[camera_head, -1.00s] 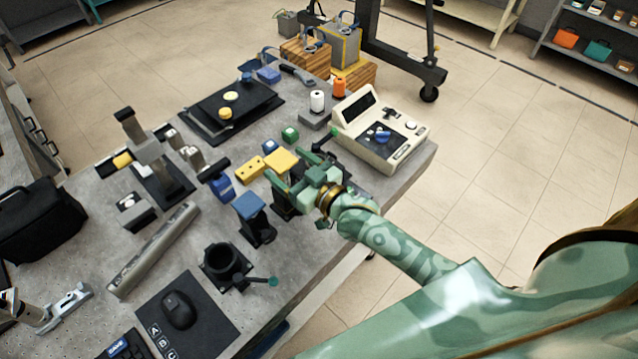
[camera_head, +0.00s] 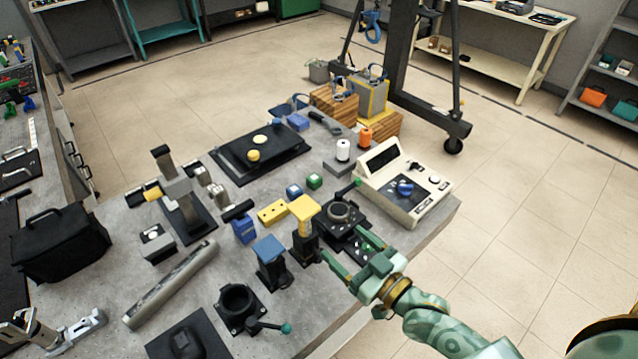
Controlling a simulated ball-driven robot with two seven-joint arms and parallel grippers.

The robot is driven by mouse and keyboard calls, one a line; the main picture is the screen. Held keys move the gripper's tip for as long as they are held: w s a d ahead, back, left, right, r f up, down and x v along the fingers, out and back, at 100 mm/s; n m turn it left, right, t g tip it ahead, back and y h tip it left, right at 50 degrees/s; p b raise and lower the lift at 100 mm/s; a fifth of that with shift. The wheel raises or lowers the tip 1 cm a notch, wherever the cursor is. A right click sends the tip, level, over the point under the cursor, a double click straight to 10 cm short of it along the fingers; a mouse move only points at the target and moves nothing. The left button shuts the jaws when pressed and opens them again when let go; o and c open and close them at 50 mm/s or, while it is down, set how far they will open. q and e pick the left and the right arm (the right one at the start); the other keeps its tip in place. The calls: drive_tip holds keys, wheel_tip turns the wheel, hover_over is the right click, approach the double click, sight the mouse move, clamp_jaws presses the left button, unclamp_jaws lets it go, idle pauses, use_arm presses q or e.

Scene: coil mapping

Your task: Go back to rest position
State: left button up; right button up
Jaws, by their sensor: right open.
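My right gripper (camera_head: 348,272) is green and comes in from the lower right. Its two fingers are spread apart with nothing between them. It is over the front right edge of the grey workbench (camera_head: 330,312), beside a black round fixture (camera_head: 341,216) and a stand with a yellow top (camera_head: 304,208). A stand with a blue top (camera_head: 268,250) is to the left of the fingers. My left gripper does not show.
A cream instrument with a screen (camera_head: 405,185) stands at the bench's right end. A black round holder with a teal-knobbed lever (camera_head: 240,305) is at the front. A black bag (camera_head: 60,243) sits at left. Open floor (camera_head: 530,230) lies to the right.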

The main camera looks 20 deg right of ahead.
drive_tip(key=s+d+n+g+h, duration=0.3)
drive_tip(key=s+d+g+h, duration=0.7)
drive_tip(key=s, duration=0.3)
drive_tip(key=s+a+f+g+y+b, duration=0.1)
drive_tip(key=s+a+f, duration=0.1)
drive_tip(key=f, duration=0.8)
drive_tip(key=s+a+f+g+y+b, duration=0.1)
drive_tip(key=s+a+f, duration=0.1)
drive_tip(key=f, duration=0.8)
drive_tip(key=s+a+f+g+y, duration=0.1)
drive_tip(key=s+a+f, duration=0.1)
drive_tip(key=f, duration=0.9)
drive_tip(key=s+f+m+g+b, duration=0.2)
drive_tip(key=s+f+m+g, duration=0.1)
drive_tip(key=s+f, duration=1.1)
drive_tip(key=s, duration=0.4)
drive_tip(key=shift+d+f+y, duration=0.2)
drive_tip(key=shift+d+y, duration=0.2)
